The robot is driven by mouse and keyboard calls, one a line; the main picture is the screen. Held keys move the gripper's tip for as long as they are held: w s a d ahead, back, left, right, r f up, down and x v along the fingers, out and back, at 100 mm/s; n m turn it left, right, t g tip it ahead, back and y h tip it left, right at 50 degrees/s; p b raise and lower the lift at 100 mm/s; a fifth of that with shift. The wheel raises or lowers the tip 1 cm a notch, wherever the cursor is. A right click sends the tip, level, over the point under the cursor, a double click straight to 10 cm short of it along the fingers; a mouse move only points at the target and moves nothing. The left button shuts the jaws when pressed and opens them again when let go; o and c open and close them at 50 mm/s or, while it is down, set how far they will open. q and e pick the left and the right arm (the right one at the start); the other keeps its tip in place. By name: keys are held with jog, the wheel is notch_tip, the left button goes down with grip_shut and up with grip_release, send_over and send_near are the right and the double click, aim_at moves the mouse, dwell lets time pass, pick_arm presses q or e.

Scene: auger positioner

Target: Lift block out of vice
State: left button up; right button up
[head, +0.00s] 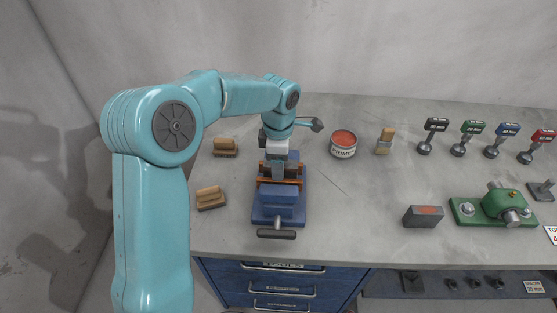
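A blue vice (279,207) with a grey screw and dark handle stands near the front edge of the bench in the head view. My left arm reaches over it from the left. My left gripper (277,170) points down at the vice jaws, between orange-brown strips. The fingertips and whatever lies between the jaws are hidden or too small to make out, so I cannot tell whether the gripper holds anything. A grey block with an orange top patch (423,216) sits on the bench to the right, apart from the vice. My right gripper is not in view.
Two brushes (210,197) (226,147) lie left of the vice. A round tin with red contents (343,144) and a wooden-handled brush (385,141) stand behind right. A green device (497,208) and several labelled stands (468,138) are further right. Bench between vice and grey block is clear.

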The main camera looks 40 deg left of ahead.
pick_arm(q)
jog(key=shift+c, duration=0.6)
jog(key=shift+w+a+f, duration=0.15)
jog(key=shift+w, duration=0.1)
grip_shut()
jog(key=shift+s, duration=0.1)
dwell(0.3)
jog(key=shift+r, duration=0.25)
jog(key=shift+s+f+b, duration=0.1)
jog(key=shift+b, duration=0.2)
jog(key=shift+r, duration=0.2)
